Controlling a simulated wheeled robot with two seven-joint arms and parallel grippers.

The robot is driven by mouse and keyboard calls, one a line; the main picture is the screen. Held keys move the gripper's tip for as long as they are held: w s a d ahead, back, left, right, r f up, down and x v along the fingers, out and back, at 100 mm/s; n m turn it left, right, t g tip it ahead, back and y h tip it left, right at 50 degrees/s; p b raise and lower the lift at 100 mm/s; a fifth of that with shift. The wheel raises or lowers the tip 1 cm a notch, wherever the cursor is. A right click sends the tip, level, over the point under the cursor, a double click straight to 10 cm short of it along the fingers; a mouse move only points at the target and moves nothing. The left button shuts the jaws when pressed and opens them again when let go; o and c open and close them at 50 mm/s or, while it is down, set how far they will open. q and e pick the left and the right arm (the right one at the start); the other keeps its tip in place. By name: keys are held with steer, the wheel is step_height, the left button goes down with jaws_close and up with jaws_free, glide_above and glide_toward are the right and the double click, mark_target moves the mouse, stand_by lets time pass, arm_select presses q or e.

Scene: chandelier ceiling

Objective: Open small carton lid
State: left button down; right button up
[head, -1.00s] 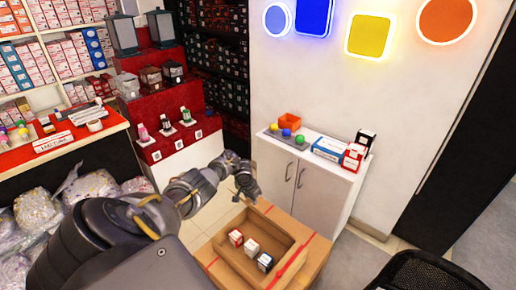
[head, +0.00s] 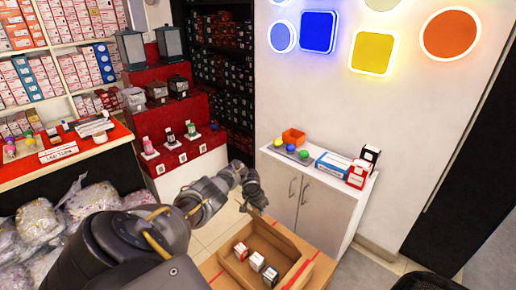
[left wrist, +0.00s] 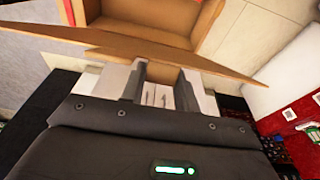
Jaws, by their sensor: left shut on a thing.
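The small carton (head: 300,273) is an open-topped brown cardboard box with red tape, at the bottom centre of the head view. Three small boxes, one red and white (head: 241,250), one white (head: 257,261) and one dark and white (head: 271,275), sit inside it. My left gripper (head: 254,194) is at the carton's far edge. In the left wrist view its fingers (left wrist: 163,76) are shut on a brown cardboard flap (left wrist: 100,40) of the carton, with the carton's inside (left wrist: 165,12) beyond it. My right gripper is out of view.
A white cabinet (head: 315,208) stands just behind the carton, with an orange bin (head: 293,136), coloured balls and small boxes on top. A red stepped display (head: 195,150) and plastic-wrapped bags (head: 40,222) are to the left. Some floor is clear at the right.

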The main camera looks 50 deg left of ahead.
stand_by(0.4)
arm_select(q)
steer(key=c, duration=1.3)
jaws_free()
steer(key=shift+o, duration=1.3)
steer(key=p+v, duration=0.3)
steer(key=v, duration=0.8)
steer(key=shift+f, duration=0.1)
